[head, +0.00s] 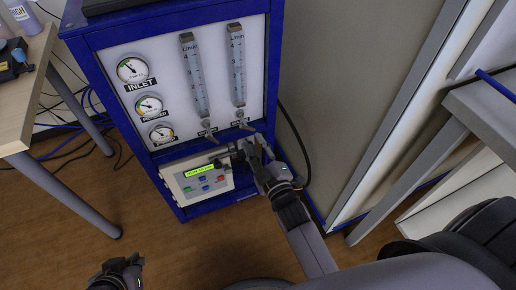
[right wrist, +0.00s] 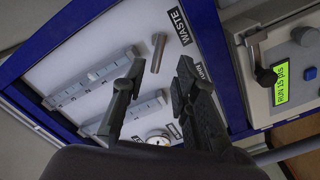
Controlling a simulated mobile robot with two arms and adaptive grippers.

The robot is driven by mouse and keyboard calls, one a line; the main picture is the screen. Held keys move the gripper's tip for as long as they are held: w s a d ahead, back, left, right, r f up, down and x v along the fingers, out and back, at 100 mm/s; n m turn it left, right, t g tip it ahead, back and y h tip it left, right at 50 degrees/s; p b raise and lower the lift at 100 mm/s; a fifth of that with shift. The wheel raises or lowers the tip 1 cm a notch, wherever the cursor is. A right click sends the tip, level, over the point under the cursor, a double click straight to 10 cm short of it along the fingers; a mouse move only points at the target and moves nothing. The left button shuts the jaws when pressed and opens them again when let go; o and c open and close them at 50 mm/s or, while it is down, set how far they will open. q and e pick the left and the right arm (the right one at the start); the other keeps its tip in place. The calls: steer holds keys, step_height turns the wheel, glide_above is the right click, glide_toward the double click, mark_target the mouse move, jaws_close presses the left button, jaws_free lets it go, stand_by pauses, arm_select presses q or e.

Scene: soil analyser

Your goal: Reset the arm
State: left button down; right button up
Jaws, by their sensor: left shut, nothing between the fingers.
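The soil analyser is a blue-framed cabinet (head: 90,62) with a white front panel. A grey control box (head: 188,199) with a lit green display sits at its lower front. My right gripper (head: 244,150) is in front of the panel's lower right, just above the box. In the right wrist view its fingers (right wrist: 155,88) are apart, with nothing between them. A metal stub (right wrist: 158,52) on the panel shows beyond the fingertips, below the WASTE label. A dark lever (right wrist: 265,74) shows on the control box. My left gripper (head: 120,270) is shut and empty, low over the floor.
Gauges (head: 132,69) and two flow tubes (head: 238,62) line the panel. A wooden table (head: 22,100) stands at the left, with cables on the floor behind it. A grey wall and a grey bench (head: 485,115) are at the right. The floor (head: 170,245) in front is clear.

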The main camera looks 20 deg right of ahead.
steer(key=shift+s, duration=0.7)
steer(key=shift+d, duration=0.1)
